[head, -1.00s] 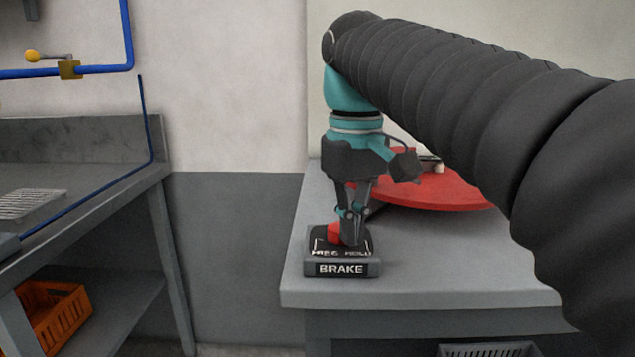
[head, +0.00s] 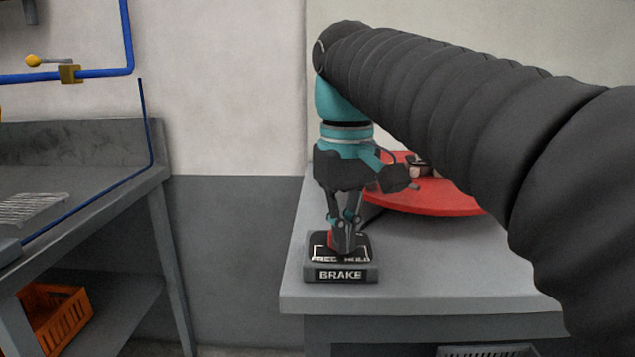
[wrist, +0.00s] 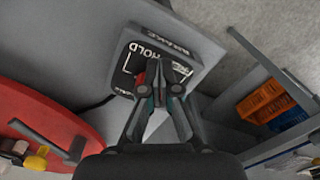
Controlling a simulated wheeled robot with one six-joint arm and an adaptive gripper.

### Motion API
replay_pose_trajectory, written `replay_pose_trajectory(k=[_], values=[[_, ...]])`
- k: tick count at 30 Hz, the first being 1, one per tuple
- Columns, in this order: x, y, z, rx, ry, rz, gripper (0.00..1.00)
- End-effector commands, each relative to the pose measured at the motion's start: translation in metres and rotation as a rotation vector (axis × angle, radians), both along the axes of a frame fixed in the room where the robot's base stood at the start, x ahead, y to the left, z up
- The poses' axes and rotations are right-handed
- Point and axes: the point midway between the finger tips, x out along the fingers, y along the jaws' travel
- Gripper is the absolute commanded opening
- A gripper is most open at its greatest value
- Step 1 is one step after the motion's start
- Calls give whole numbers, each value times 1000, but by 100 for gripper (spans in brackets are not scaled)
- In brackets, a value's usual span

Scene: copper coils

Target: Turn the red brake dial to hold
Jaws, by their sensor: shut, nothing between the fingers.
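The brake box (head: 341,275) is a dark block with a white BRAKE label on its front. It sits at the left front corner of the grey bench. Its top reads FREE on the left and HOLD on the right in the head view. The red dial (head: 331,239) shows only as a sliver beside my fingers; in the wrist view a red strip (wrist: 140,79) shows left of them. My gripper (head: 343,247) points down at the box top, shut and empty, close against the dial. The fingers hide most of the dial, so its setting cannot be read. The wrist view also shows my fingertips (wrist: 159,80).
A red round plate (head: 435,197) with small items on it lies behind and right of the box. A grey table (head: 75,215) stands left across a gap, with an orange crate (head: 55,315) below. The bench front (head: 450,285) is clear.

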Motion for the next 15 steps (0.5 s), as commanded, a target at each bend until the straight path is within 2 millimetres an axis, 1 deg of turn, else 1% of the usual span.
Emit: replay_pose_trajectory(k=[4, 12, 15], values=[[1, 1, 0, 1, -5, 1, 0], [-7, 0, 0, 1, -4, 1, 0], [-7, 0, 4, 1, -4, 1, 0]])
